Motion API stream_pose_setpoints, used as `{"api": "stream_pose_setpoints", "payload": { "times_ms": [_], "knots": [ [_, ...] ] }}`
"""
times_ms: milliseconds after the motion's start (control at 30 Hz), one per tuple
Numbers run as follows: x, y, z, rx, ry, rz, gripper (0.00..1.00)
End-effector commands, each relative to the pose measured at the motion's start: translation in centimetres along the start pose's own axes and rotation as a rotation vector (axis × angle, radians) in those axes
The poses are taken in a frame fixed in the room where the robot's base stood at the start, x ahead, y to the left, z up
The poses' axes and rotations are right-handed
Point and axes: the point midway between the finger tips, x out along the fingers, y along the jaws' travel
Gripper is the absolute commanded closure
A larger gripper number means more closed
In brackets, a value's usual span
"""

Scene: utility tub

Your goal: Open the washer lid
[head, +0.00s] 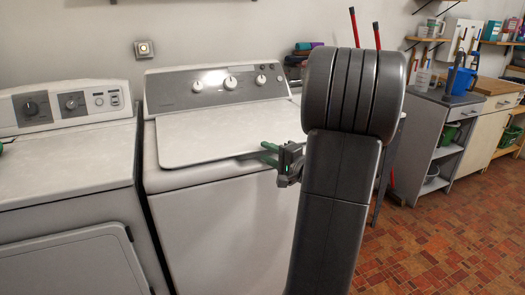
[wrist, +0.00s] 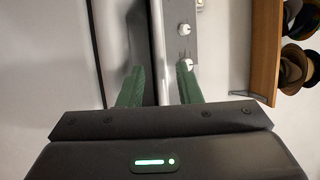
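The washer (head: 222,225) stands in the middle of the head view, with a pale top lid (head: 225,132) that looks flat and down; I cannot tell if it is slightly raised. My gripper (head: 268,153) is at the lid's right front edge, its green fingers pointing left, one higher than the other. In the wrist view my gripper (wrist: 158,88) has its two green fingers well apart. A pale, narrow edge (wrist: 158,50) shows between them, beside a dark band. I cannot tell whether either finger touches the lid. My arm hides the washer's right side.
A second white machine (head: 65,165) with a front door stands close on the left. The washer's control panel (head: 215,87) with knobs rises behind the lid. A grey cabinet (head: 440,140) stands at the right. The tiled floor (head: 445,240) there is clear. A shelf with hats (wrist: 265,50) shows in the wrist view.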

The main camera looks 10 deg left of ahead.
Motion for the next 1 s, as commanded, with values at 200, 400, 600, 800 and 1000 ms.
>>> {"api": "stream_pose_setpoints", "payload": {
  "times_ms": [200,400,600,800,1000],
  "knots": [
    [2.5,0.0,0.0,0.0,-0.001,0.0,0.69],
    [2.9,0.0,0.0,0.0,0.001,0.0,0.69],
    [2.9,0.0,0.0,0.0,0.001,0.0,0.77],
    [2.9,0.0,0.0,0.0,0.001,0.0,1.0],
    [2.9,-0.1,0.0,0.0,0.001,0.001,1.0]
  ]
}}
